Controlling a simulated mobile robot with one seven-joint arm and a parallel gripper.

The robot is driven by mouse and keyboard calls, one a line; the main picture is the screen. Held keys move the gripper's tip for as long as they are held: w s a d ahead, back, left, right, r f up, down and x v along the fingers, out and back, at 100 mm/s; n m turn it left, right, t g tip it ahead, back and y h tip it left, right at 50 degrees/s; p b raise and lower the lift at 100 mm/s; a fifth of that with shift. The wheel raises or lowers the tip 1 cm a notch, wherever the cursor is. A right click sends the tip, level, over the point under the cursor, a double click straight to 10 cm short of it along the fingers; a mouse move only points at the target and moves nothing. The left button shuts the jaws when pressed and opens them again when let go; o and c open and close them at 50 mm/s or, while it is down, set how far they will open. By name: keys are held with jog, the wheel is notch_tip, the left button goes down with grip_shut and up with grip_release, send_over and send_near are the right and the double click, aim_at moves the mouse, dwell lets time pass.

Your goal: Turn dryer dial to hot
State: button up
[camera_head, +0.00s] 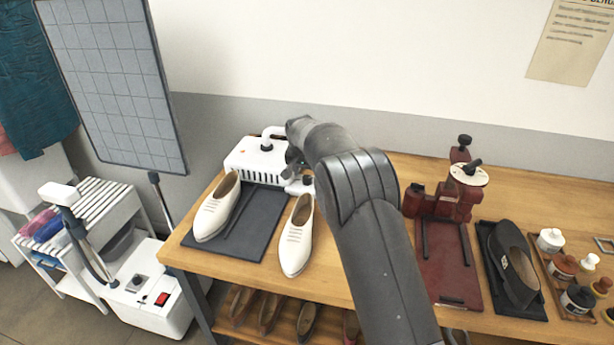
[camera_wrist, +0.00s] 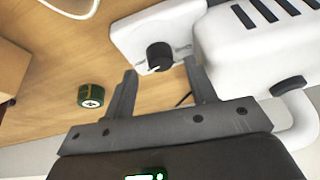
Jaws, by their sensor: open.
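The white dryer (camera_head: 258,160) stands at the back left of the workbench, with a vented body and a pipe on top. In the wrist view its slotted body (camera_wrist: 265,30) is at the upper right. A black round dial (camera_wrist: 160,55) sits on a white panel joined to the body. The panel markings are too small to read, so I cannot tell the setting. My gripper (camera_wrist: 160,72) is open, its two fingers on either side of and just short of the dial, apparently not touching it.
Two cream shoes (camera_head: 297,237) stand at a dark mat (camera_head: 262,238) in front of the dryer. A small green cylinder (camera_wrist: 91,96) is on the wood left of my fingers. A dark red device (camera_head: 447,240) and a black shoe (camera_head: 513,265) are to the right.

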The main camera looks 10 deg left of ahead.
jog(key=shift+x, duration=1.2)
jog(key=shift+c, duration=0.5)
jog(key=c, duration=0.9)
jog(key=shift+n+y, duration=0.3)
jog(key=shift+n, duration=0.2)
jog(key=o, duration=1)
jog(key=shift+r, duration=0.1)
